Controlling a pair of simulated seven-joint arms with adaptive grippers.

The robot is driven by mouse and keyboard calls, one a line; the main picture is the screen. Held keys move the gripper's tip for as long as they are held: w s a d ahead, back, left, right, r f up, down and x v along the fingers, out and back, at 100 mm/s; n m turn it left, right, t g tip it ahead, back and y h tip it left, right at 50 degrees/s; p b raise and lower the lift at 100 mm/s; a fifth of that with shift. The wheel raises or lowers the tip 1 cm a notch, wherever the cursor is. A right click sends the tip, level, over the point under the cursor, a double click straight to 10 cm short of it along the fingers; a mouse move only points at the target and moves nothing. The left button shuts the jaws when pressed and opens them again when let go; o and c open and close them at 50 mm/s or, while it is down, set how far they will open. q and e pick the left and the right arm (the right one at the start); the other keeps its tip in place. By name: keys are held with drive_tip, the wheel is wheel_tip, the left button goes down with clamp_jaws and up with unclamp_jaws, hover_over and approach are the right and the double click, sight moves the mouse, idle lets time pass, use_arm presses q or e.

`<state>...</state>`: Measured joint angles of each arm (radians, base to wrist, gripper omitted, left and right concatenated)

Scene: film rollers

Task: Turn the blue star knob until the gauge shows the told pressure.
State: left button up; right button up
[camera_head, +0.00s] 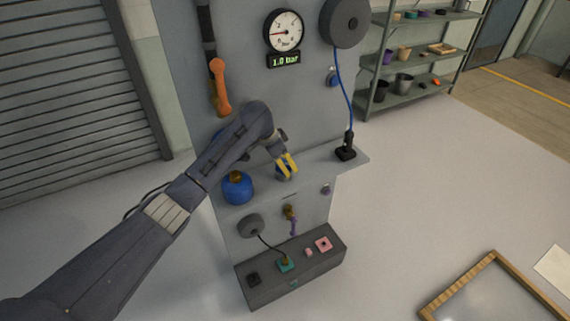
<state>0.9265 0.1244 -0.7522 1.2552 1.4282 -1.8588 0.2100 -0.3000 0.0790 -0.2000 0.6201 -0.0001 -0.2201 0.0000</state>
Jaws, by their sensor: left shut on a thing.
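The round gauge (284,31) is at the top of the grey panel, and its needle points left. The green display (284,60) below it reads 1.0 bar. My left gripper (287,165), with yellow fingertips, reaches in from the left to the panel's shelf and is shut on the blue star knob (283,174). The fingers hide most of the knob, so its shape and turn are hard to tell. My right gripper is not in view.
A blue rounded object (237,189) with a brown top is left of the gripper. An orange handle (220,88) hangs on the panel. A black plug (346,150) with a blue cable stands on the shelf (320,162). A dark box (291,268) with coloured parts sits below.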

use_arm(q)
drive_tip(key=shift+f+m, duration=0.1)
drive_tip(key=shift+m, duration=0.5)
drive_tip(key=o, duration=1.2)
